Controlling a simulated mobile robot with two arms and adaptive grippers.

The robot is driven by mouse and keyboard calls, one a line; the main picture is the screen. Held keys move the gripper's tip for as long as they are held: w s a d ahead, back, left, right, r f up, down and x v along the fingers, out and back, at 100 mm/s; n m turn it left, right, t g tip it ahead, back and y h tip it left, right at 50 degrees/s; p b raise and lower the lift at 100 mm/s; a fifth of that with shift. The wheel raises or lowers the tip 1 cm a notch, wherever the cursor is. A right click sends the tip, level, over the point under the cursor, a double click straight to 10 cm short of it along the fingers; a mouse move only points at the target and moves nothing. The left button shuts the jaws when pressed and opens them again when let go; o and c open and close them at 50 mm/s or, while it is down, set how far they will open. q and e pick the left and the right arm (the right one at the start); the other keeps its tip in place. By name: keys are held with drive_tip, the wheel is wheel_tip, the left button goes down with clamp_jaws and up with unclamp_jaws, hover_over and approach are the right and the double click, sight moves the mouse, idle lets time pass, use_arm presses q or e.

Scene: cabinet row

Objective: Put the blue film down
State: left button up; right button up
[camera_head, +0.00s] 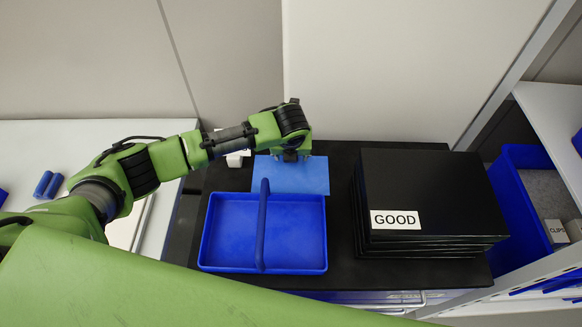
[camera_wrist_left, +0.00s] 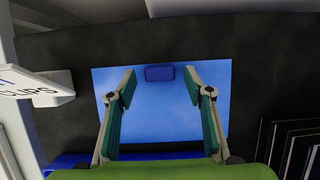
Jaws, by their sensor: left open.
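The blue film (camera_head: 304,180) is a light blue rectangular sheet lying on the black worktop, just behind the blue tray (camera_head: 226,265). In the left wrist view the film (camera_wrist_left: 160,115) fills the middle, with a small dark blue tab (camera_wrist_left: 159,73) near its far edge. My left gripper (camera_head: 291,157) is over the film's far part in the head view. In the wrist view its two fingers (camera_wrist_left: 160,88) are spread apart, one on each side of the tab, and hold nothing. Whether the fingertips touch the film cannot be told. My right gripper is not in view.
The tray has an upright handle across its middle. A stack of black panels (camera_head: 430,190) labelled GOOD stands right of it. A blue bin (camera_head: 510,200) is on the right shelf. Blue rolls (camera_head: 48,185) lie on the white left counter. Bare worktop shows between film and stack.

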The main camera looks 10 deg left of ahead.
use_arm(q)
drive_tip(key=c, duration=0.9)
drive_tip(key=shift+r, duration=0.1)
